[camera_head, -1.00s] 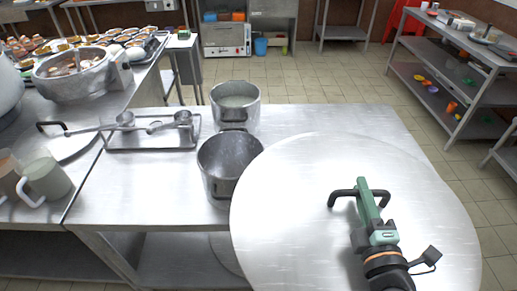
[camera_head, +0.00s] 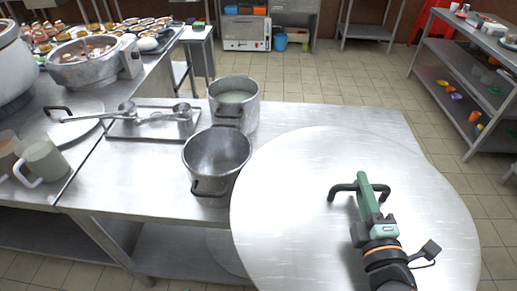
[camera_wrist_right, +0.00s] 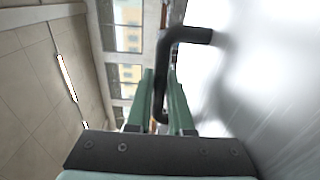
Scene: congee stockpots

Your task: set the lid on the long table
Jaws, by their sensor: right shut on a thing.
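A large round steel lid (camera_head: 290,215) with a black bar handle (camera_head: 343,189) fills the lower right of the head view. My right gripper (camera_head: 363,184) is shut on the handle. In the right wrist view the green fingers (camera_wrist_right: 163,100) stand on both sides of the black handle (camera_wrist_right: 185,36), with the lid's pale face (camera_wrist_right: 265,90) at the right. The lid covers the right part of the long steel table (camera_head: 130,180); I cannot tell whether it touches the table. My left gripper is not in view.
Two open stockpots stand on the table left of the lid: a near empty one (camera_head: 215,150) and a far one with pale liquid (camera_head: 236,97). A tray with ladles (camera_head: 150,132) lies further left.

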